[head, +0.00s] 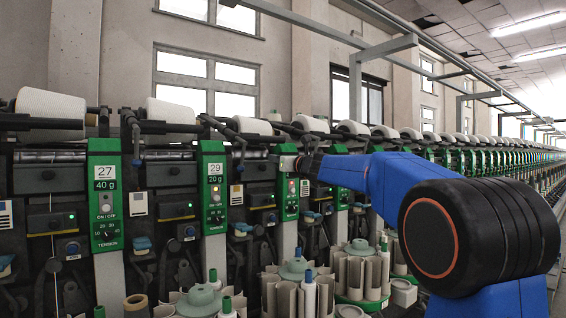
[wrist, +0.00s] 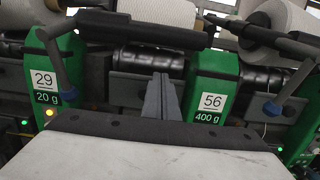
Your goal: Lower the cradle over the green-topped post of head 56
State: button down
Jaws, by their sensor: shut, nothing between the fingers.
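In the wrist view the green-topped post of head 56 (wrist: 208,85), labelled 56 and 400 g, stands right of centre. A dark cradle arm (wrist: 287,88) with a blue knob hangs at its right. A white yarn cone (wrist: 276,18) sits above, behind a black bar (wrist: 278,40). My gripper (wrist: 162,82) is shut and empty, its grey fingers left of the 56 label, apart from the cradle arm. In the head view my gripper (head: 288,163) is in front of the post (head: 290,200), hiding its label; a red light shows below.
Head 29 (wrist: 45,75) stands left in the wrist view, with its own blue-knobbed arm (wrist: 65,70) and a lit yellow light. Head 27 (head: 105,190) is farther left in the head view. Peg stands with bobbins (head: 295,285) stand low in front of the machine.

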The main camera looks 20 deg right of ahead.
aim_at(273, 138)
jog(key=shift+r, duration=2)
jog(key=shift+s+d+r, duration=0.1)
jog(key=shift+s+r, duration=0.2)
jog(key=shift+r, duration=0.55)
jog(key=shift+s+d+r, duration=0.1)
jog(key=shift+s+r, duration=0.15)
jog(key=shift+r, duration=0.6)
